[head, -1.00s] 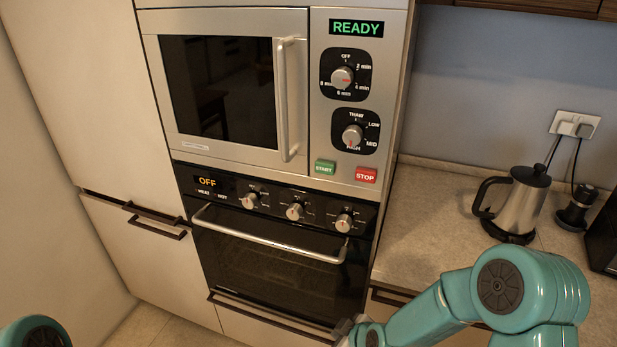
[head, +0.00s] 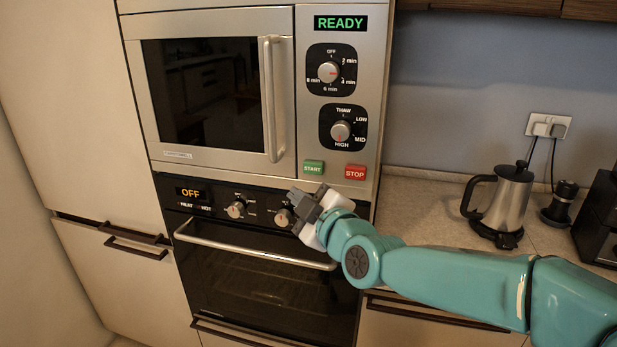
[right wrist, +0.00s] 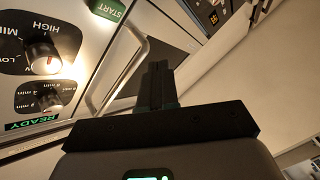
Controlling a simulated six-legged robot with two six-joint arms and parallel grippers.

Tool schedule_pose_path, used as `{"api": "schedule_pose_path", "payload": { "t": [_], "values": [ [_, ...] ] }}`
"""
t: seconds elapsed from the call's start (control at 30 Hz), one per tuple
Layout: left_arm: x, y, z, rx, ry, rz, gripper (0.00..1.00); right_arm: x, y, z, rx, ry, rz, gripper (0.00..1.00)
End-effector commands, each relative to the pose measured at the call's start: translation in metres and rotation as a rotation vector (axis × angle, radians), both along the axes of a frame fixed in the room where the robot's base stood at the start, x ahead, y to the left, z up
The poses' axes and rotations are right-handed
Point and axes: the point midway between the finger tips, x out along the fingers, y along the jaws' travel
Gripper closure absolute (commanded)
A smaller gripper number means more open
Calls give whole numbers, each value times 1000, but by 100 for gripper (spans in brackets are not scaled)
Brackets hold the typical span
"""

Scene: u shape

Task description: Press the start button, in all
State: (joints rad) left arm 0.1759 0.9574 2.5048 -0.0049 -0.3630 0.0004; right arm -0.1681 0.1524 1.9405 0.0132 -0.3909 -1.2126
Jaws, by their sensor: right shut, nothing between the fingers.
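The green START button (head: 314,167) is on the microwave's control panel, left of the red STOP button (head: 355,172). In the right wrist view the START button (right wrist: 108,9) shows at the top, partly cut off by the frame edge. My right gripper (head: 306,201) is shut and empty, in front of the oven's knob row, below the START button in the head view. Its shut fingers also show in the right wrist view (right wrist: 157,80), apart from the button. The microwave (head: 222,16) has its door closed and its display reads READY (head: 341,23). My left gripper is out of view.
The oven handle (head: 250,247) runs below the right gripper. The microwave handle (head: 270,100) stands out left of the panel. A kettle (head: 512,200) and a grinder-like item (head: 561,205) stand on the counter at right.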

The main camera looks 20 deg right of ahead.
Motion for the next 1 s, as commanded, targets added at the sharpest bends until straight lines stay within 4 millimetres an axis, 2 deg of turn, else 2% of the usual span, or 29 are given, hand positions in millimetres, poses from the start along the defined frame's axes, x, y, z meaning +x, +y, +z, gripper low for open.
{"api": "schedule_pose_path", "payload": {
  "t": [0.43,0.63,0.7,0.8,1.0],
  "values": [
    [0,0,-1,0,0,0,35,6,0,-1,-1,1,5,100],
    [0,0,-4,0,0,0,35,27,-13,-3,-1,3,3,100],
    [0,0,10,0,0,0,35,36,-19,4,-2,5,2,100],
    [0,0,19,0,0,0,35,48,-27,3,-2,6,3,100],
    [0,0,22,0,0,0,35,65,-39,0,-1,2,5,100]
  ]
}}
